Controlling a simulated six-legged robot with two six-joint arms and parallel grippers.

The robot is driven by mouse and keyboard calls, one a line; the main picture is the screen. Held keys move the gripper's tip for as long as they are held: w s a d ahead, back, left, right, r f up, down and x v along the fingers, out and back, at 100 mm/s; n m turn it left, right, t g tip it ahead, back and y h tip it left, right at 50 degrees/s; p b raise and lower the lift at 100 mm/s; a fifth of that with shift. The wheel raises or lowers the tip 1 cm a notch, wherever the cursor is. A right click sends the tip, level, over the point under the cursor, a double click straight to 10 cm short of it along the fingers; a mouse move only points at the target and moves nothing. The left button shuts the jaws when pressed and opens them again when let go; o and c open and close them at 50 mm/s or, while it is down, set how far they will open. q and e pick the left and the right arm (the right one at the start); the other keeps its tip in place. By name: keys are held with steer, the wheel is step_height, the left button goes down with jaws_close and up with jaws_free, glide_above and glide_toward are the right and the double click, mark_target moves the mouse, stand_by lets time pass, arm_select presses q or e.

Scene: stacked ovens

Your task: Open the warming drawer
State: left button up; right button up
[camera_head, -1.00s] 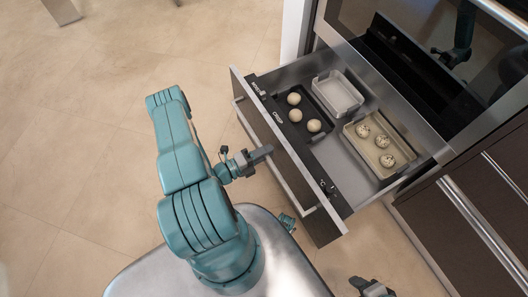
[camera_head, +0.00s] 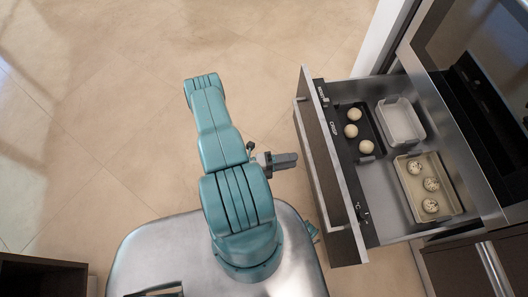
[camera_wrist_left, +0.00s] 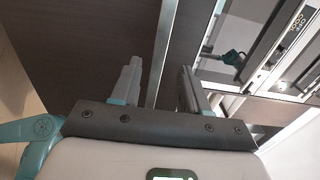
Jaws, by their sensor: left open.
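The warming drawer (camera_head: 318,180) is pulled out from below the oven, with its inside in view. It holds a dark tray with round dough balls (camera_head: 353,130), an empty pale tray (camera_head: 400,121) and a beige tray with speckled balls (camera_head: 459,207). My right gripper is not in view.
The oven (camera_head: 480,60) stands above and right of the drawer. A dark cabinet front with a metal handle (camera_head: 492,268) is at lower right. A dark box-like piece (camera_head: 40,275) is at lower left. The tiled floor (camera_head: 120,110) at left is clear.

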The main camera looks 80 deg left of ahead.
arm_select(q)
steer(key=s, duration=0.8)
steer(key=shift+s+a, duration=0.3)
steer(key=shift+s, duration=0.05)
steer(key=shift+s, duration=0.1)
